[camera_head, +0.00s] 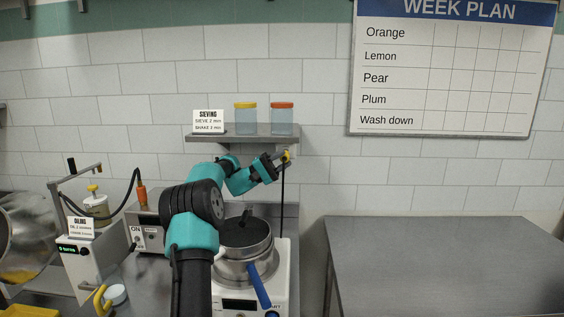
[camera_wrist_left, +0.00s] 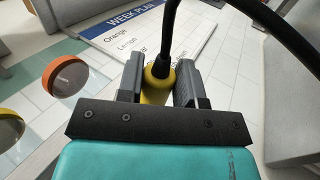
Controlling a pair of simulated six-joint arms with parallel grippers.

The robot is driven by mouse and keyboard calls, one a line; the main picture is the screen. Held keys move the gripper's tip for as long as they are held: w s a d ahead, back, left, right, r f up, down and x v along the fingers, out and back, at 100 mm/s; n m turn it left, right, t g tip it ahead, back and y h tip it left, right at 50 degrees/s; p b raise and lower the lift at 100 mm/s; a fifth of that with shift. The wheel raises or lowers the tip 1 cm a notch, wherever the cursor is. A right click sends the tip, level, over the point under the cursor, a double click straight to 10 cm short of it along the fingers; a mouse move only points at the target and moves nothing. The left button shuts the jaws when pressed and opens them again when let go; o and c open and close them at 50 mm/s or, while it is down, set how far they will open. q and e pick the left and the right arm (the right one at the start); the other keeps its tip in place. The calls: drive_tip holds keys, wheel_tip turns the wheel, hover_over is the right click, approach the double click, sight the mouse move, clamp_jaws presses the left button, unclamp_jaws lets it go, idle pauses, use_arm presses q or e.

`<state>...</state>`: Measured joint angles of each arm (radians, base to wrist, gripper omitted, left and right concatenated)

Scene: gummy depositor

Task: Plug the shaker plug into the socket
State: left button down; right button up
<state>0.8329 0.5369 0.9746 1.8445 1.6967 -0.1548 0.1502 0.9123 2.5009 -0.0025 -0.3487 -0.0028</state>
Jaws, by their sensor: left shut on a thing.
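My left gripper (camera_head: 281,158) reaches to the tiled wall just below the shelf. It is shut on the yellow shaker plug (camera_head: 287,156), whose black cable (camera_head: 282,200) hangs straight down behind the shaker. In the left wrist view, the yellow plug (camera_wrist_left: 158,86) sits between the two grey fingers (camera_wrist_left: 158,84), with the cable leaving it upward. The socket is not clear; the gripper and plug cover that part of the wall, so I cannot tell whether the plug touches it. The white shaker (camera_head: 276,290) stands below with steel sieves (camera_head: 245,270) on it. My right gripper is not in view.
The wall shelf (camera_head: 255,139) above the gripper holds a sieving sign (camera_head: 208,121), a yellow-lidded jar (camera_head: 245,119) and an orange-lidded jar (camera_head: 282,119). The steel table (camera_head: 440,260) at right is clear.

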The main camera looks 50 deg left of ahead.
use_arm(q)
drive_tip(key=shift+w+a, duration=0.6)
idle(0.3)
drive_tip(key=shift+w+a, duration=0.25)
drive_tip(key=shift+w, duration=0.05)
drive_tip(key=c, duration=0.7)
unclamp_jaws()
drive_tip(key=shift+a, duration=0.1)
drive_tip(key=v, duration=1.7)
drive_tip(key=shift+s, duration=0.15)
